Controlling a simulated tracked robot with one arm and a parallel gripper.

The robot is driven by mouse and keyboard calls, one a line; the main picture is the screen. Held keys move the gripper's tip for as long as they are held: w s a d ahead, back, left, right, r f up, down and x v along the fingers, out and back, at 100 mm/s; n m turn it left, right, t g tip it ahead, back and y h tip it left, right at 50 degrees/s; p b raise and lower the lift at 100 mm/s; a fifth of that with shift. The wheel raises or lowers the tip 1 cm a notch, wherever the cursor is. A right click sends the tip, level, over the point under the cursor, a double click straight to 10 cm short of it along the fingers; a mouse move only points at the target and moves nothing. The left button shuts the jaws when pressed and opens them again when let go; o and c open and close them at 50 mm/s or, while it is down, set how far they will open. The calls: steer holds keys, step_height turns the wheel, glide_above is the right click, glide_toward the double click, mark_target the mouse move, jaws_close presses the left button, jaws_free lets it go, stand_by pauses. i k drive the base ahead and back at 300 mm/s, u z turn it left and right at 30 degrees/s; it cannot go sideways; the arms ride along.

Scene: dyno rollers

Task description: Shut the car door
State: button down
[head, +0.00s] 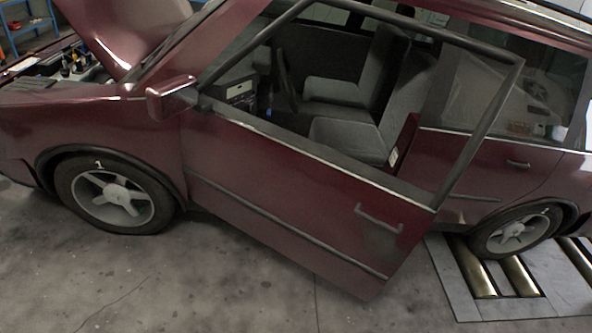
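The car (110,117) is dark red and fills most of the head view, with its front to the left. Its front door (285,185) stands open, swung out toward me, with its free edge at the right. The door handle (378,218) is on the outer panel near that free edge. Grey seats (345,130) show through the window frame and the door opening. The rear door (490,165) looks shut. My gripper is not in view.
The bonnet (125,28) is raised at the upper left. The rear wheel (517,232) is beside metal floor rollers (520,275) at the right. The concrete floor (190,280) in front of the car is clear. A blue rack (28,22) stands behind at far left.

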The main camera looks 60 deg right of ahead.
mark_target(350, 223)
steer(key=u, duration=0.85)
steer(key=k, duration=0.9)
steer(key=z, duration=1.45)
steer(key=i, duration=1)
steer(key=u, duration=0.05)
